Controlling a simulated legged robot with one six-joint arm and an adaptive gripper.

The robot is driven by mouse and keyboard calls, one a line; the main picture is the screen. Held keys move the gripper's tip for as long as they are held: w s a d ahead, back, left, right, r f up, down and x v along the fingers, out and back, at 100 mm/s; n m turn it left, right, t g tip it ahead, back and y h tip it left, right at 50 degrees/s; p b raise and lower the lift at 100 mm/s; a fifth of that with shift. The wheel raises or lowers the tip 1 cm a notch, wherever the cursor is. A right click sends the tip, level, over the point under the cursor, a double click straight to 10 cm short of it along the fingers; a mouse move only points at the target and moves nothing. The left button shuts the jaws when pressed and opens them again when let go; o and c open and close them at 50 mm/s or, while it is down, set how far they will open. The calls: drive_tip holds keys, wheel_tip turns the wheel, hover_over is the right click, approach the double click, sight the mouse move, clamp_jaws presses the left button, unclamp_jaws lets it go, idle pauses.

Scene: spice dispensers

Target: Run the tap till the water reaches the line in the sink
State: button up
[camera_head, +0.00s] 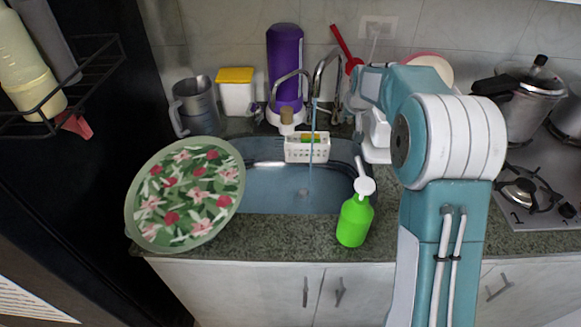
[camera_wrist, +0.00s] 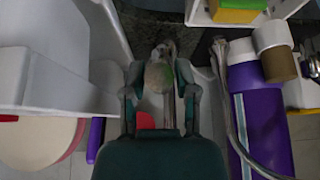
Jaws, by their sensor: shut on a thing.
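The sink (camera_head: 260,200) is set in the dark counter and holds bluish water; I cannot make out a line in it. A thin water stream (camera_head: 311,160) falls from the curved tap (camera_head: 319,75) into it. My gripper (camera_wrist: 160,80) is beside the tap on its right, partly hidden by my arm in the head view. In the wrist view its fingers are shut on a rounded, greyish tap handle (camera_wrist: 158,76). The tap's metal pipe (camera_wrist: 232,110) runs to the right of my gripper there.
A floral plate (camera_head: 185,195) overlaps the sink's left side. A green soap bottle (camera_head: 355,220) stands at its front right. A white basket (camera_head: 307,150), purple bottle (camera_head: 285,60) and metal jug (camera_head: 195,105) are behind. A stove with a pressure cooker (camera_head: 530,100) is at right.

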drive_tip(key=shift+s+f, duration=0.1)
drive_tip(key=shift+s+f, duration=0.2)
drive_tip(key=shift+f, duration=0.35)
drive_tip(key=o, duration=1)
drive_tip(key=shift+r, duration=0.1)
drive_tip(key=shift+v, duration=3.3)
drive_tip(key=shift+r, duration=0.15)
